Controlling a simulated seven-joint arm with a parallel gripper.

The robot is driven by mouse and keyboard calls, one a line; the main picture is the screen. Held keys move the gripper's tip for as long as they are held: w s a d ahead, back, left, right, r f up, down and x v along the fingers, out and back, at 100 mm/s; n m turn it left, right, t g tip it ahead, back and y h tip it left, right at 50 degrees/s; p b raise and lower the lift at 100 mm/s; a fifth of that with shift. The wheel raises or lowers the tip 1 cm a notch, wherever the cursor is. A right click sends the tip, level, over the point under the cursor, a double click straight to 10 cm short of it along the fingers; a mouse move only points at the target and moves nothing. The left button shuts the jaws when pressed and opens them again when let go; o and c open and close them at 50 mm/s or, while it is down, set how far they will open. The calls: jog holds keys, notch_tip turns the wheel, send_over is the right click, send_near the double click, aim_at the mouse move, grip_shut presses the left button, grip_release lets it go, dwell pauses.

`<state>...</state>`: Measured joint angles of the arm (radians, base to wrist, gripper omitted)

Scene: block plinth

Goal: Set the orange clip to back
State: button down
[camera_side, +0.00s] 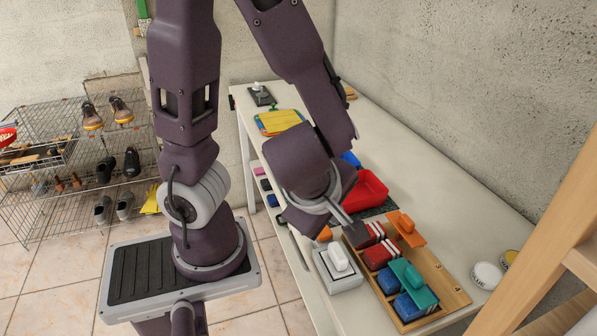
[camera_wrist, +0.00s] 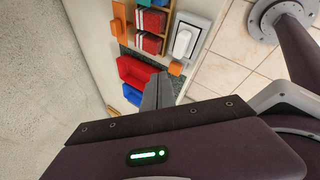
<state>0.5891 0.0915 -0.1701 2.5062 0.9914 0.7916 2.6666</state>
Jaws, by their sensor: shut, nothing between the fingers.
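The orange clip (camera_side: 407,229) is a flat piece with a raised grip, at the far end of a wooden tray (camera_side: 452,285). It stands beside the red blocks (camera_side: 380,254), on the wall side. In the wrist view the orange clip (camera_wrist: 118,22) is at the top left. A similar teal clip (camera_side: 413,281) lies over the blue blocks (camera_side: 412,306). My gripper (camera_side: 357,234) is shut and empty, near the tray's far left corner. In the wrist view my gripper (camera_wrist: 158,88) is apart from the clip, which is uncovered.
A white box with a white knob (camera_side: 338,258) stands left of the tray, with a small orange block (camera_side: 325,233) beside it. A red bin (camera_side: 366,190) and a blue bin (camera_side: 351,160) lie behind. White and yellow lidded tubs (camera_side: 487,275) are at the right.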

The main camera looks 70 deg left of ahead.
jog(key=s+r+m+h, duration=0.2)
jog(key=s+r+m, duration=0.1)
jog(key=m, duration=1.1)
jog(key=s+r+m+h, duration=0.2)
jog(key=r+m, duration=0.4)
jog(key=m, duration=0.8)
jog(key=shift+s+a+r, duration=0.15)
jog(key=shift+s+r, duration=0.15)
jog(key=shift+s, duration=0.3)
